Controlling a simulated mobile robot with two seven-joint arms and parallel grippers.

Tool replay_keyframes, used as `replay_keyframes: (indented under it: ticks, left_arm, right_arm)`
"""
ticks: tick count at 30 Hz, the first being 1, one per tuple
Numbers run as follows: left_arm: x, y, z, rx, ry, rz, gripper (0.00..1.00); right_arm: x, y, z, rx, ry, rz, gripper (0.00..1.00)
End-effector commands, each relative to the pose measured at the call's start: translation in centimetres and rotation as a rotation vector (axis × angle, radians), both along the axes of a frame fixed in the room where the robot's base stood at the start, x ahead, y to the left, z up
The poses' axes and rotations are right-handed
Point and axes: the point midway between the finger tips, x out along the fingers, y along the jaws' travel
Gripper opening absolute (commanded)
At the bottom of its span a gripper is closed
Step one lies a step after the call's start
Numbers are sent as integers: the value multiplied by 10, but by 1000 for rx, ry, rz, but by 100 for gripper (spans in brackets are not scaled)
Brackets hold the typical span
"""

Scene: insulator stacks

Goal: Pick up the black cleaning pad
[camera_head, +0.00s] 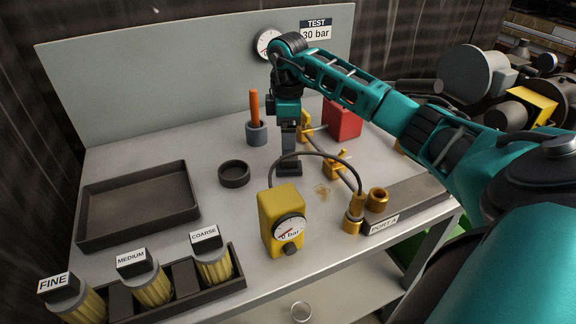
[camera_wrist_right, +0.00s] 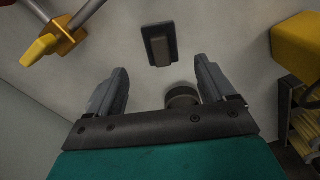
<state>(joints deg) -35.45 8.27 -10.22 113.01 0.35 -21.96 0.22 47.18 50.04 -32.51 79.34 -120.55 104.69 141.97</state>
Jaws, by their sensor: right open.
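The black cleaning pad (camera_head: 289,169) lies flat on the grey bench, a dark rectangular base with a narrower raised block on top. In the right wrist view the pad (camera_wrist_right: 158,45) shows whole, just beyond the fingertips and between their lines. My right gripper (camera_head: 289,148) points down above the pad in the head view and partly covers it. In the wrist view the gripper (camera_wrist_right: 160,66) has its two fingers wide apart with nothing between the tips. Contact with the pad cannot be told. My left gripper is out of view.
A yellow gauge pump (camera_head: 281,222) with a hose stands in front, near brass fittings (camera_head: 377,199). A red block (camera_head: 342,119) stands behind.

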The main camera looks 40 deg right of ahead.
Motion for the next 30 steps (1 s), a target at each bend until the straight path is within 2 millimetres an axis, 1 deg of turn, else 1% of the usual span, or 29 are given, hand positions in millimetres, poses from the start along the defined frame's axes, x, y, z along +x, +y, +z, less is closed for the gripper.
replay_keyframes:
  ticks: [1, 2, 8, 10, 15, 18, 26, 30]
  left_arm:
    - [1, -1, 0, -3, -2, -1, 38]
    - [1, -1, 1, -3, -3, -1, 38]
    - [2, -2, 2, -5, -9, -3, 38]
    - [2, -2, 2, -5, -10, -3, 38]
    - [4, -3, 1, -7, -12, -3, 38]
    - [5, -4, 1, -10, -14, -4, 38]
    - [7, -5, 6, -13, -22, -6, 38]
    - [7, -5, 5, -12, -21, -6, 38]
  right_arm:
    - [0, 0, -8, 1, 0, 1, 83]
    - [0, 1, -11, 1, 0, 1, 83]
    - [0, 1, -21, 2, -1, 1, 83]
    - [-2, 0, -28, 1, 1, 1, 83]
    - [-6, 0, -54, 2, 2, 0, 83]
    - [-5, 0, -66, 1, 1, 0, 83]
    - [-5, 0, -68, -1, -2, 1, 82]
    - [-5, 0, -68, 0, -1, 1, 69]
